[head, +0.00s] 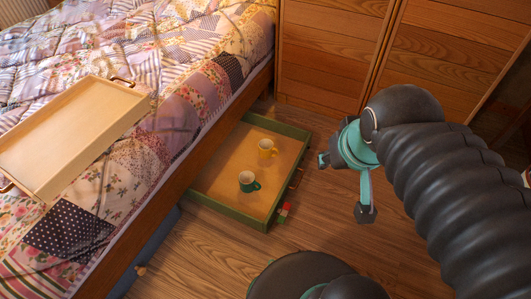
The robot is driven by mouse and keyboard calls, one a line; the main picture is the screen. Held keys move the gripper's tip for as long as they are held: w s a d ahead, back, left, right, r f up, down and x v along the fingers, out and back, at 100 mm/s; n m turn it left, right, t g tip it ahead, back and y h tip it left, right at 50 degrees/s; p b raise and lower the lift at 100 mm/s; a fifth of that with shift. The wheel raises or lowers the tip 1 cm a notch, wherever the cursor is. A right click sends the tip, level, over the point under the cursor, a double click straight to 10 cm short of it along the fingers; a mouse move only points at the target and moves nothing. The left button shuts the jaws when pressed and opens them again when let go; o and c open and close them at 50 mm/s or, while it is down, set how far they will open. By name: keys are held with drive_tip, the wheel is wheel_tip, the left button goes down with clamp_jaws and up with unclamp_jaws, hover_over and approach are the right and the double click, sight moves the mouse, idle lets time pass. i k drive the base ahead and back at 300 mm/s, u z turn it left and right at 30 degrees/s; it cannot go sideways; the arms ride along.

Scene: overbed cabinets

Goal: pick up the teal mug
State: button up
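The teal mug (248,184) is a small dark teal cup with a pale inside. It stands upright in the near part of a low, green-sided wooden drawer or tray (229,213) beside the bed, with its handle to the right. My gripper (344,187) is to the right of the mug, over the floor beyond the drawer's right side. Its two fingers are spread apart, with nothing between them. My gripper and the mug are clearly apart. Nothing covers the mug.
A patchwork bed (150,130) with a wooden tray (70,138) borders the left. Wooden cabinets (335,45) stand behind. Floor (215,255) is clear in front.

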sight(247, 181)
drive_tip(key=u, duration=4.55)
drive_tip(key=k, duration=2.65)
drive_tip(key=z, duration=0.95)
drive_tip(key=i, duration=0.5)
drive_tip(key=u, duration=0.05)
